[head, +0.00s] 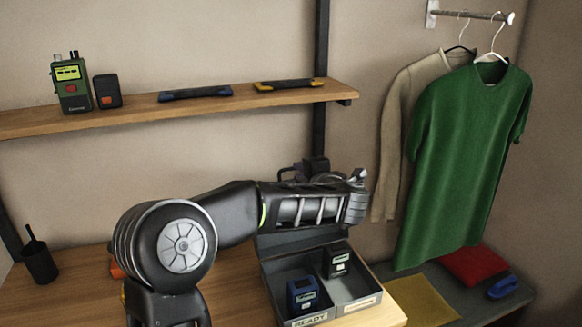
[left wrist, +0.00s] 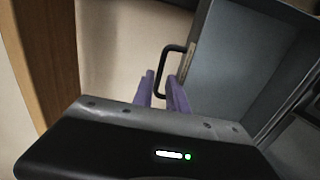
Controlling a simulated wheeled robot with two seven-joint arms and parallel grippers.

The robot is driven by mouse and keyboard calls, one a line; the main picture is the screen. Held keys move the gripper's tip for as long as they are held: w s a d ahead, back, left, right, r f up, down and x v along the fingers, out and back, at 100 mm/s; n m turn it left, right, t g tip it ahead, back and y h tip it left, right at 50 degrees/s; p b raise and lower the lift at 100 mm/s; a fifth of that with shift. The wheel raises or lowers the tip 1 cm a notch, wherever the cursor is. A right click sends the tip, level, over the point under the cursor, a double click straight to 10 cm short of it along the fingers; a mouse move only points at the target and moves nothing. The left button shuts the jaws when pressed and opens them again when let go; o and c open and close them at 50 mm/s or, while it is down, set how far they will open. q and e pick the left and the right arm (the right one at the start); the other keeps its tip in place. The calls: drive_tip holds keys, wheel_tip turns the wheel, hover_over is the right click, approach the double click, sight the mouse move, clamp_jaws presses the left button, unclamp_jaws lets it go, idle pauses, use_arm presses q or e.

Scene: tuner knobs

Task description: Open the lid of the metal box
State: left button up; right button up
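The metal box (head: 366,290) is grey and stands on the table, with its front compartments open to view. Its lid (head: 272,242) stands raised at the back, partly hidden behind my left arm. In the left wrist view the lid's grey inner face (left wrist: 245,65) fills the right side, with a dark bar handle (left wrist: 162,70) on its edge. My left gripper (left wrist: 161,82) has its purple fingers close together, one on each side of the handle bar, and looks shut on it. In the head view its fingertips are hidden. My right gripper is not in view.
A blue device (head: 303,295) and a black device (head: 337,261) sit in separate compartments. A wooden shelf (head: 140,113) holds a green meter (head: 72,84) and other items. A dark cup (head: 39,263) stands at left. A green shirt (head: 465,150) hangs at right.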

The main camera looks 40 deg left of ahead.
use_arm(q)
drive_tip(key=p+x, duration=0.2)
drive_tip(key=x, duration=0.5)
drive_tip(key=shift+w+a, duration=0.2)
drive_tip(key=shift+a, duration=0.15)
drive_tip(key=shift+f, duration=0.1)
drive_tip(key=shift+c, duration=0.4)
clamp_jaws()
idle(0.6)
